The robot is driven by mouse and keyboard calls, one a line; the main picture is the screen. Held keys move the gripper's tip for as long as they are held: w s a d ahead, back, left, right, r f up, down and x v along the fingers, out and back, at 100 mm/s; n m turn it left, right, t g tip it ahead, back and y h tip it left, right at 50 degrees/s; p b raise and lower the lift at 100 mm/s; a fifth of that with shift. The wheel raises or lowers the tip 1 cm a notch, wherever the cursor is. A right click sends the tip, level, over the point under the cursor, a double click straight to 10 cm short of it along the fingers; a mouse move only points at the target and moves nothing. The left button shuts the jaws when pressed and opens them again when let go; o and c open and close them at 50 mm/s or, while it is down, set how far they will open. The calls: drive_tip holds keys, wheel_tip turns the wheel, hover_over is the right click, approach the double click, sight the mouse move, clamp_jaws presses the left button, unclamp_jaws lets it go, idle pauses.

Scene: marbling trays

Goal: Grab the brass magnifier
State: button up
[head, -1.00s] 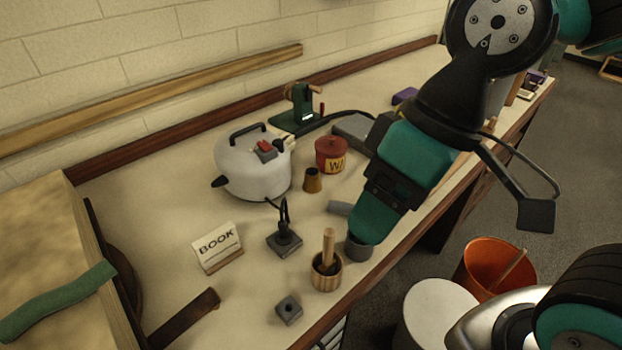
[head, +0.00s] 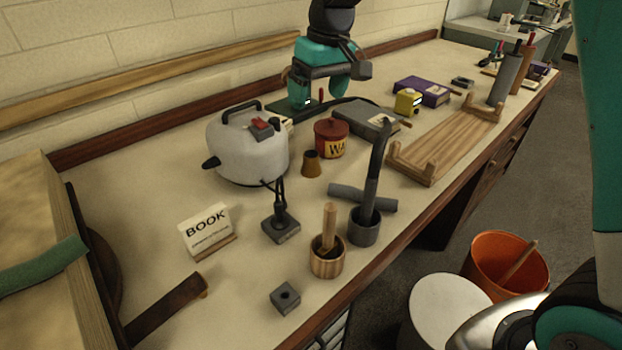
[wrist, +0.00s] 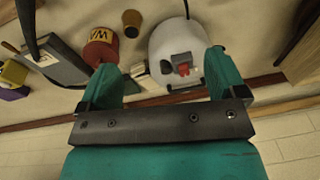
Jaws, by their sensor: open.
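A small brass-brown tapered cylinder (head: 311,163) stands on the bench between the white kettle-like pot and the red tin; it may be the brass magnifier, but I cannot tell for sure. It also shows in the wrist view (wrist: 132,20), beyond the fingertips at the top. My gripper (head: 320,95) is open and empty above the back of the bench, behind and apart from the cylinder. In the wrist view my two teal fingers (wrist: 163,72) are spread wide with nothing gripped between them.
The white pot (head: 246,150) and red tin (head: 331,140) flank the cylinder. A grey book-like block (head: 362,122) lies behind right. A tall grey-handled tool stands in a grey cup (head: 364,232). A wooden mortar (head: 327,263) and BOOK sign (head: 207,232) stand nearer.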

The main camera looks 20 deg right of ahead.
drive_tip(key=m+h+b, duration=0.1)
drive_tip(key=b, duration=0.2)
hover_over(311, 163)
drive_tip(key=d, duration=0.1)
wheel_tip(311, 163, down, 9)
drive_tip(key=shift+m, duration=0.3)
drive_tip(key=f, duration=0.4)
drive_tip(key=w+f, duration=0.1)
drive_tip(key=f, duration=0.3)
drive_tip(key=w+f, duration=0.1)
drive_tip(key=f, duration=0.3)
drive_tip(key=shift+a+f+p, duration=0.15)
drive_tip(key=shift+p, duration=0.25)
drive_tip(key=shift+w+f+p, duration=0.15)
drive_tip(key=shift+f+p, duration=0.2)
drive_tip(key=shift+f, duration=2.3)
drive_tip(key=c, duration=1)
drive_tip(key=shift+c, duration=0.2)
drive_tip(key=shift+r, duration=0.1)
